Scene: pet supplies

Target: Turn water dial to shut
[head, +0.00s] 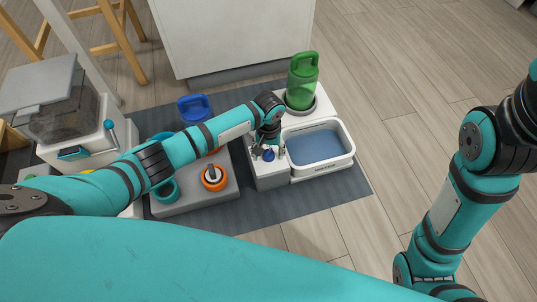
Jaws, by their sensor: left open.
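The water dial (269,155) is a small blue knob on the front of a white and grey water dispenser (270,175). My left gripper (268,151) is at the dial, reaching down from above with its fingers around or close beside it. The gripper is open; whether its fingers touch the dial is too small to tell. A green bottle (302,82) stands upright on the dispenser's back part. A white basin (345,165) of blue water sits to the right of the dial. My right arm is at the right edge, and its gripper is out of view.
A grey tray (225,187) with an orange-ringed item (214,177) and teal parts lies left of the dispenser, partly under my left arm. A blue-lidded container (194,108) stands behind. A feeder (65,115) is at left. A dark mat (345,187) lies beneath; wooden floor at right is clear.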

